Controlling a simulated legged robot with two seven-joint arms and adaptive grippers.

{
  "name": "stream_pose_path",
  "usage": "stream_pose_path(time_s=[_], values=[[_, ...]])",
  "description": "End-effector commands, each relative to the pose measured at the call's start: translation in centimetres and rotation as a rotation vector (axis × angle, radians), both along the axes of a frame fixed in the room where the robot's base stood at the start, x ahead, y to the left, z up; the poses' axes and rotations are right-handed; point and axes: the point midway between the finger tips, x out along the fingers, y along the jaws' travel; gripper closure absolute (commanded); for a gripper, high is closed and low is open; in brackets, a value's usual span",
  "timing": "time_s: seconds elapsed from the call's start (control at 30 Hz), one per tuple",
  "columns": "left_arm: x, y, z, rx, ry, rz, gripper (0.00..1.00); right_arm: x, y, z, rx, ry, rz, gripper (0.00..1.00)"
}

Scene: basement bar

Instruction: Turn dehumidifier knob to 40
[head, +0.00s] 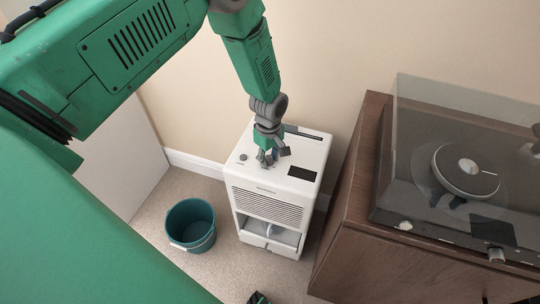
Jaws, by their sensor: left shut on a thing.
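The white dehumidifier (268,187) stands on the carpet near the wall, with its top panel facing up. My left gripper (267,161) reaches down from above onto the middle of that top. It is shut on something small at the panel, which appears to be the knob. The fingers cover the knob, so its pointer and the number 40 cannot be read. A small dark round button (242,157) lies left of the fingers, and a dark display (302,173) lies to the right.
A teal bucket (190,224) stands on the carpet left of the dehumidifier. A wooden cabinet (345,235) stands close on the right, bearing a turntable (462,172) under a clear cover. A dark slot (304,132) runs along the dehumidifier's back edge, near the wall.

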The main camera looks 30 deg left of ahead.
Motion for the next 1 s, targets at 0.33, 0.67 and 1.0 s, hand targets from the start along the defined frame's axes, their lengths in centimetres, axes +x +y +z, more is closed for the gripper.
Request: stream_pose_path(time_s=[0.33, 0.67, 1.0], values=[[0.3, 0.6, 0.2, 0.006, -0.008, -0.324, 1.0, 0.0, 0.0, 0.9, 0.0, 0.0, 0.0, 0.6], [0.5, 0.6, 0.2, 0.008, -0.01, -0.638, 1.0, 0.0, 0.0, 1.4, 0.0, 0.0, 0.0, 0.6], [0.6, 0.6, 0.2, 0.011, -0.011, -0.962, 1.0, 0.0, 0.0, 1.8, 0.0, 0.0, 0.0, 0.6]])
